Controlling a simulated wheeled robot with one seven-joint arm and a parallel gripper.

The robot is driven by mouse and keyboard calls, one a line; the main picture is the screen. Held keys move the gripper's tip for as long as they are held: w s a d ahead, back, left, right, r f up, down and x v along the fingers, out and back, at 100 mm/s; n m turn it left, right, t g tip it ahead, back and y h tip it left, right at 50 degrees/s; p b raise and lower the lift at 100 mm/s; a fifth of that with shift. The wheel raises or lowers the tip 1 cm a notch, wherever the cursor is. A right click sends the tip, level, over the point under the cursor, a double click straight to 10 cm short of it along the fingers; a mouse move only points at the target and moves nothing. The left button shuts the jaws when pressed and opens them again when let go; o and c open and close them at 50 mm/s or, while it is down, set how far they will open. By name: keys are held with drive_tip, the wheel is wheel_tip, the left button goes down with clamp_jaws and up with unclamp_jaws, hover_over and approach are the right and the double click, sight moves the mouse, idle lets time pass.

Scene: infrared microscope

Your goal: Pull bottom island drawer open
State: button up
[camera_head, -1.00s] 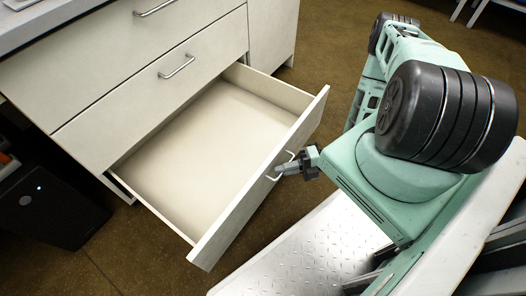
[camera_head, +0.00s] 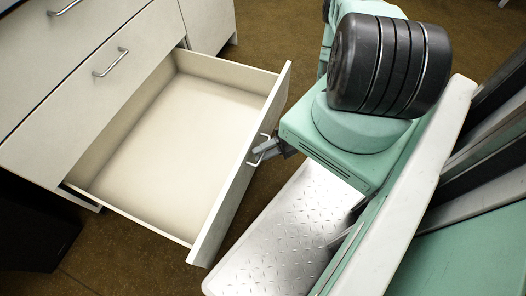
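The bottom island drawer (camera_head: 170,130) stands pulled well out from the cabinet, and its inside looks empty. Its front panel (camera_head: 235,175) faces my body and carries a metal bar handle (camera_head: 260,150). My gripper (camera_head: 266,147) is at this handle, with a finger reaching over the bar. My arm hides part of the gripper, and I cannot tell whether its fingers are closed on the bar.
The island cabinet (camera_head: 85,90) has closed drawers above, with handles (camera_head: 110,62). A dark box (camera_head: 35,225) stands on the floor at the left. My own base and arm fill the right side. Brown floor (camera_head: 130,265) is clear in front of the drawer.

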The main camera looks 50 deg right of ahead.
drive_tip(key=p+v, duration=0.2)
drive_tip(key=v, duration=1.5)
drive_tip(key=shift+d, duration=0.2)
